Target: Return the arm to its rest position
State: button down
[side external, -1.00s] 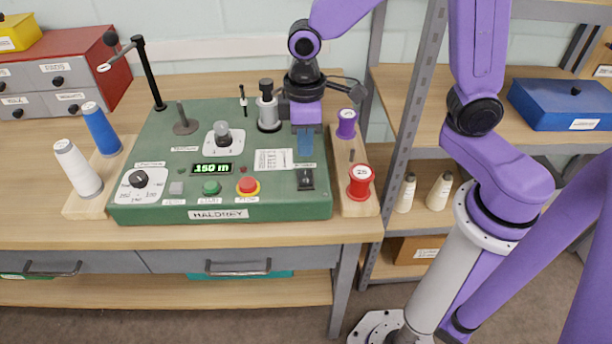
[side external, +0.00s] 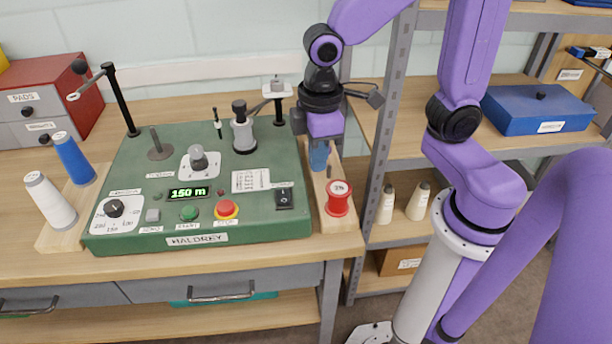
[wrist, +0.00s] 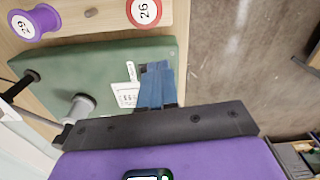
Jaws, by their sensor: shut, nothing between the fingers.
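My gripper (side external: 319,160) has blue fingers, closed together with nothing between them. It hangs above the right edge of the green winding machine (side external: 150,218), over the spool board (side external: 345,222). The wrist view also shows the shut blue fingers (wrist: 157,84) over the machine's green top (wrist: 88,68). A gap between fingers and machine is hard to judge.
A red spool (side external: 338,198) stands on the board. A purple spool (wrist: 38,22) shows in the wrist view. White (side external: 50,200) and blue (side external: 74,158) cones stand at left. A shelf post (side external: 378,150) and blue box (side external: 537,108) are to the right.

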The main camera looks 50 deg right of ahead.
jog(key=s+d+r+n, duration=0.1)
jog(key=s+d+n, duration=0.1)
jog(key=s+d, duration=0.4)
jog(key=s, duration=0.5)
jog(key=shift+s, duration=0.25)
